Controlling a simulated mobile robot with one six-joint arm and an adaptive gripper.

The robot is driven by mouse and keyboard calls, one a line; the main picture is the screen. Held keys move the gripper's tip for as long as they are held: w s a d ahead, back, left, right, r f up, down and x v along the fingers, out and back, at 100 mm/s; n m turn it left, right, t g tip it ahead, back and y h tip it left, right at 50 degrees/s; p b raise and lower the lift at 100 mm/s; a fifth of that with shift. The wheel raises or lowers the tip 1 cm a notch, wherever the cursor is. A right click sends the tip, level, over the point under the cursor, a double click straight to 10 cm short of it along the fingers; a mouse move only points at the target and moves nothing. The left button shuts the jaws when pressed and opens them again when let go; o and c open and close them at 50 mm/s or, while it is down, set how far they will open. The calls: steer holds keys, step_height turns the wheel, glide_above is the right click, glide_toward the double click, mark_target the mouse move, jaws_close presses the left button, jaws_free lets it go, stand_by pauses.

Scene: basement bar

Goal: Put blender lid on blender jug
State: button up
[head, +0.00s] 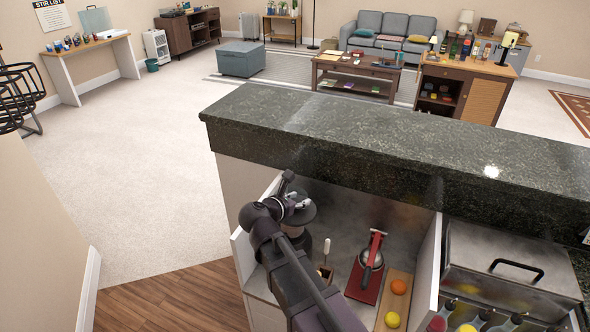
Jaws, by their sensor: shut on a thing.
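My gripper (290,196) is at the left end of the recessed worktop behind the raised bar counter, with my arm coming up from the bottom of the picture. It is shut on a dark round piece, the blender lid (305,213), which is partly covered by the gripper. A dark body, seemingly the blender jug (301,238), shows just below the lid. My arm hides most of it. I cannot tell whether lid and jug touch or whether the lid is level.
A red citrus press (371,262) stands right of my arm. A wooden board (397,283) holds an orange (398,287) and a lemon (392,319). The raised granite counter (400,150) borders the worktop behind. A steel lidded bin (512,264) is at right.

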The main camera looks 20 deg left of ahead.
steer(key=w+a+r+p, duration=0.1)
steer(key=w+a, duration=0.4)
steer(key=w, duration=0.6)
steer(key=shift+a+r, duration=0.15)
steer(key=shift+r, duration=0.15)
steer(key=shift+f, duration=0.2)
step_height(320, 180, down, 6)
steer(key=b, duration=0.6)
steer(key=shift+f, duration=0.25)
steer(key=shift+f+b, duration=0.6)
steer(key=shift+b, duration=0.25)
steer(key=o, duration=1.2)
steer(key=shift+o, duration=0.2)
